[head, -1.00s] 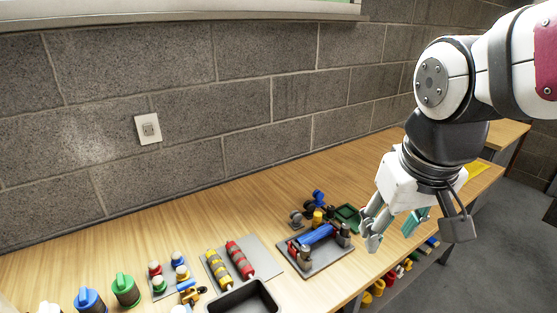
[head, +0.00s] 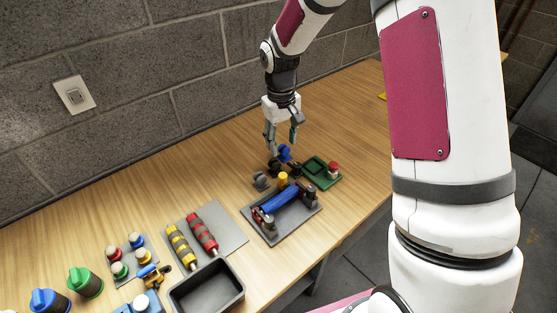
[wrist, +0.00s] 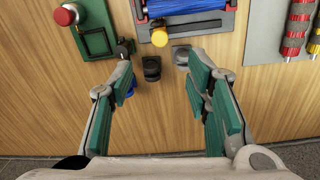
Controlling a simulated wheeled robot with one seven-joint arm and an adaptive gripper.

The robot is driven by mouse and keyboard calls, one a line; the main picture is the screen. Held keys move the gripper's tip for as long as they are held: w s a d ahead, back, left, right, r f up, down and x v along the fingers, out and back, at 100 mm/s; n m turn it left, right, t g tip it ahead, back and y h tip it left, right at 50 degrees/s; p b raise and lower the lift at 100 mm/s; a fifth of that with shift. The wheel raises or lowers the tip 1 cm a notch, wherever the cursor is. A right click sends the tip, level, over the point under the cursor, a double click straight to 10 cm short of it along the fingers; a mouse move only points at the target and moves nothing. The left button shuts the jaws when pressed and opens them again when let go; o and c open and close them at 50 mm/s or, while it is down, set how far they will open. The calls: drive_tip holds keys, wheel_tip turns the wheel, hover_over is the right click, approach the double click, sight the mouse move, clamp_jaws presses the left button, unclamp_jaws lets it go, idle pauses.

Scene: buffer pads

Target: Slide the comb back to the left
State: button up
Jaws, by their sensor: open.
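I cannot pick out a comb for certain. The closest is a blue ribbed bar (head: 283,198), lying between dark posts on a grey tray (head: 272,235). The ribbed bar also shows at the top of the wrist view (wrist: 185,6). My gripper (head: 281,150) is open and empty, pointing down on the wall side of that tray. In the wrist view, a small dark block (wrist: 151,68) shows between its spread fingers, apart from them. A blue piece (wrist: 129,90) is partly hidden by the left finger.
A green tray (head: 331,181) with a red knob (head: 333,167) is right of the grey tray. A yellow knob (head: 283,179) stands at the grey tray's back edge. Striped rollers (head: 201,232) and a dark bin (head: 236,273) are left. Bare wood lies toward the wall.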

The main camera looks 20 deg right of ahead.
sight(282, 175)
drive_tip(key=f, duration=0.7)
drive_tip(key=f+p, duration=0.1)
drive_tip(key=f, duration=0.6)
drive_tip(key=shift+w+d+f, duration=0.1)
drive_tip(key=shift+w+d, duration=0.05)
drive_tip(key=shift+w, duration=0.05)
